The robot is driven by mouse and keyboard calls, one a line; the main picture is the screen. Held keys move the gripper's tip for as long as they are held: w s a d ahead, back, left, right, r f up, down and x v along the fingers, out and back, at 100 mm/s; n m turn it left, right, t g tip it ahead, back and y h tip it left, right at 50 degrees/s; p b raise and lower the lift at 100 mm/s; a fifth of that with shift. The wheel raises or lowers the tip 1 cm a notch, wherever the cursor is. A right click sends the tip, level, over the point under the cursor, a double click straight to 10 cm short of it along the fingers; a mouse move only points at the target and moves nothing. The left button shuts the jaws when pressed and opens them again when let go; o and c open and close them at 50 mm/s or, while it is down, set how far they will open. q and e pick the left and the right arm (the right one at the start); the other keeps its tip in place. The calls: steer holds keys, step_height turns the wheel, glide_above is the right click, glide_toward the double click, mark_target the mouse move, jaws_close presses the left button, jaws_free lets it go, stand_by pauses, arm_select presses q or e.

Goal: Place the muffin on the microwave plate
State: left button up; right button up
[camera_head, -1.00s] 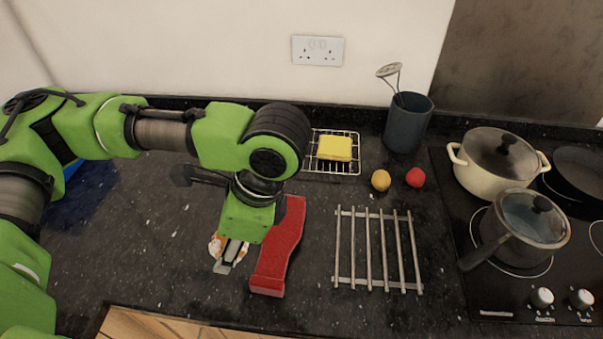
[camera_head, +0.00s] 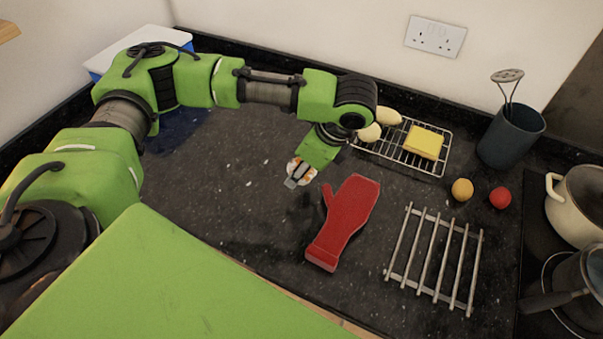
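A small white-and-orange item (camera_head: 302,168), seemingly the muffin, is at the fingers of my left gripper (camera_head: 293,182). The gripper and arm link cover part of it. The fingers look closed around it and carry it over the dark counter, left of the red oven mitt (camera_head: 345,218). Its exact height above the counter is hard to judge. My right gripper is not in view. No microwave or microwave plate shows in this view.
A wire rack (camera_head: 435,160) holds a yellow sponge (camera_head: 424,142), with pale oval items (camera_head: 386,117) beside it. A metal trivet (camera_head: 435,258), a yellow fruit (camera_head: 462,190), a red fruit (camera_head: 500,198), a utensil pot (camera_head: 511,138) and cooking pots (camera_head: 580,205) lie right. A blue-white box (camera_head: 150,45) stands back left.

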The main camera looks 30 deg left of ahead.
arm_select(q)
steer(key=shift+w+a+f, duration=0.25)
steer(key=shift+w+f, duration=0.15)
steer(key=shift+f, duration=0.1)
steer(key=f, duration=0.1)
steer(key=f+p, duration=0.1)
steer(key=f, duration=0.1)
steer(key=shift+w+a+f, duration=0.1)
steer(key=shift+w+a, duration=0.1)
steer(key=shift+w, duration=0.05)
steer(key=shift+f, duration=0.35)
steer(key=shift+f+p, duration=0.1)
steer(key=shift+p, duration=0.2)
steer(key=o, duration=0.6)
steer(key=shift+o, duration=0.2)
